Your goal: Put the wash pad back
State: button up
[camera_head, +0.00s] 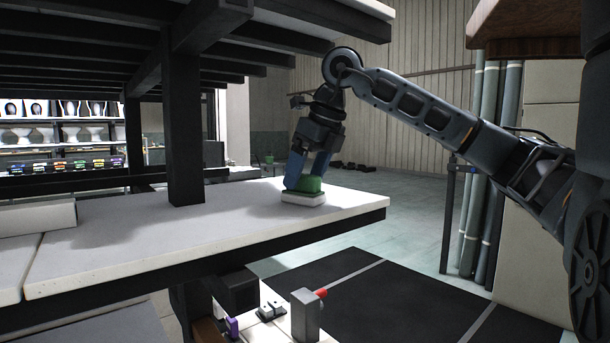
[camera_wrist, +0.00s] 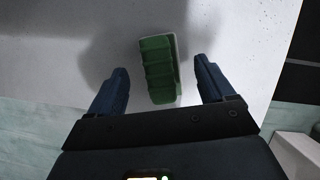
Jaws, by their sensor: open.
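The wash pad has a green ribbed grip on a pale base. In the head view the wash pad (camera_head: 306,192) lies flat on the white kiln car deck (camera_head: 240,219), near its right end. My gripper (camera_head: 300,183) is above the pad with its blue fingers pointing down. In the wrist view the green grip (camera_wrist: 159,72) stands between the two open fingers of my gripper (camera_wrist: 163,85), with a gap on both sides. Most of the pale base is hidden under the grip in the wrist view.
A dark post (camera_head: 185,120) rises from the deck left of my gripper, under a slatted upper deck (camera_head: 90,52). Below the deck stands a white surface with a grey block (camera_head: 305,315) with a red part. A dark mat (camera_head: 380,300) covers the floor. Grey pipes (camera_head: 492,170) stand at right.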

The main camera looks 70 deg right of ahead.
jog(key=shift+p+v, duration=0.7)
jog(key=shift+v, duration=1.65)
jog(key=shift+w+f, duration=0.1)
jog(key=shift+f, duration=0.05)
jog(key=b+x, duration=0.2)
jog(key=x, duration=0.6)
jog(key=shift+f+b, duration=0.1)
jog(key=shift+b, duration=0.3)
notch_tip(320, 180, up, 2)
jog(key=shift+p, duration=2)
